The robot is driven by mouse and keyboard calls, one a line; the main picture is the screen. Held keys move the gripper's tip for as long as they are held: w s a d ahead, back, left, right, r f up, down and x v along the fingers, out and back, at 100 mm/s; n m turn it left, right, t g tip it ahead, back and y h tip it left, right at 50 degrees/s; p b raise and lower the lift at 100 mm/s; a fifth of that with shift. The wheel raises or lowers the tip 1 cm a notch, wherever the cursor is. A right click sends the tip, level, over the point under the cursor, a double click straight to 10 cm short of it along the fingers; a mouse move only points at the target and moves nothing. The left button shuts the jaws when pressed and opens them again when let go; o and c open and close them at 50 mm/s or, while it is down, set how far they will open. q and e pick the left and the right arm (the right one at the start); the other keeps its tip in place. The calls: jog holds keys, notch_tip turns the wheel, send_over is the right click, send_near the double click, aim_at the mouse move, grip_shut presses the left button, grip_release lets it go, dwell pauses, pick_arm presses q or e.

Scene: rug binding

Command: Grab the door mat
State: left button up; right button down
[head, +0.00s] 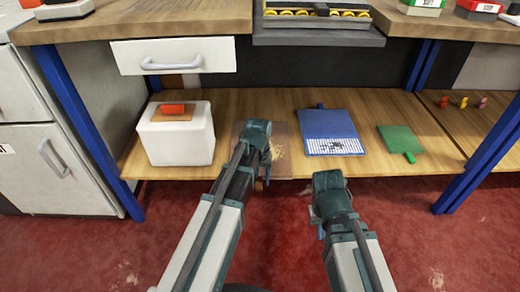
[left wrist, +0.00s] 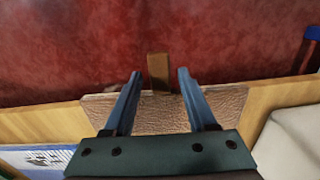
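The door mat (head: 283,150) is a brown, textured mat lying on the lower wooden shelf, partly hidden by my left arm in the head view. In the left wrist view the mat (left wrist: 215,104) shows with a brown tab (left wrist: 158,72) sticking out past the shelf edge over the red floor. My left gripper (left wrist: 160,76) is open, its two blue fingers apart on either side of the tab, with nothing clearly gripped. My right gripper (head: 321,229) hangs in front of the shelf over the red carpet; its finger opening cannot be made out.
A white box (head: 175,142) with an orange item on top stands left of the mat. A blue mat (head: 328,124) with a white keyboard-like patch and a green mat (head: 400,139) lie to the right. Blue table legs (head: 88,137) flank the shelf, and a drawer (head: 173,56) hangs above.

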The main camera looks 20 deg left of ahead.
pick_arm(q)
grip_shut()
jog(key=shift+r, duration=0.15)
